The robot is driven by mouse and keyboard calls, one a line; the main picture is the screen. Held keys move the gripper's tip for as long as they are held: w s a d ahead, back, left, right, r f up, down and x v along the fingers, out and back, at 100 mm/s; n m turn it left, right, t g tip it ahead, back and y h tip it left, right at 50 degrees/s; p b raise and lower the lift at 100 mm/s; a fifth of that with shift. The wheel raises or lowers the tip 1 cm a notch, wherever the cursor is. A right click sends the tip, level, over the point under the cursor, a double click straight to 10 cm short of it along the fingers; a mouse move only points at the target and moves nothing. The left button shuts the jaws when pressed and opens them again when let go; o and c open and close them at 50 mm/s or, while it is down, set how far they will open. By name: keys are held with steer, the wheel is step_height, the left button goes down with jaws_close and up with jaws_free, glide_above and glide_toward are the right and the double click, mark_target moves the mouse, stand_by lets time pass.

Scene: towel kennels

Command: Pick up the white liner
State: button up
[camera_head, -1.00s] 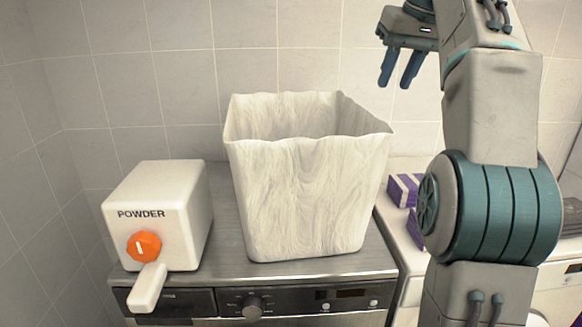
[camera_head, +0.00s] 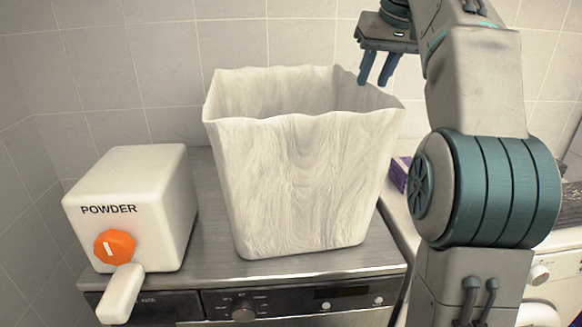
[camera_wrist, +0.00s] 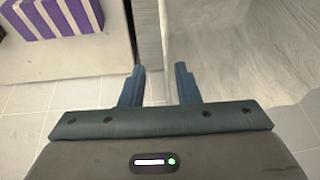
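The white liner (camera_head: 300,180) is a tall, open-topped, square container with a wavy rim and faint grey streaks. It stands upright on a metal-topped machine. In the wrist view its pale wall and inside (camera_wrist: 235,60) fill the right side. My gripper (camera_head: 377,82) points down at the liner's back right rim, with its two blue fingers apart and nothing held. In the wrist view the gripper (camera_wrist: 160,85) shows the liner's edge ahead, between the lines of the fingers. I cannot tell whether a finger touches the liner.
A white powder dispenser (camera_head: 140,205) with an orange knob (camera_head: 115,246) stands left of the liner. A purple-and-white striped box (camera_wrist: 50,15) lies on the white machine to the right. A tiled wall (camera_head: 160,60) closes off the back.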

mark_target(362, 96)
steer(key=x, duration=0.2)
steer(key=a+x, duration=0.1)
steer(key=x, duration=0.1)
steer(key=shift+w+b, duration=0.2)
steer(key=shift+b, duration=0.15)
steer(key=shift+w+f, duration=0.2)
steer(key=shift+f, duration=0.3)
steer(key=shift+f, duration=0.25)
steer(key=shift+c, duration=0.3)
jaws_close()
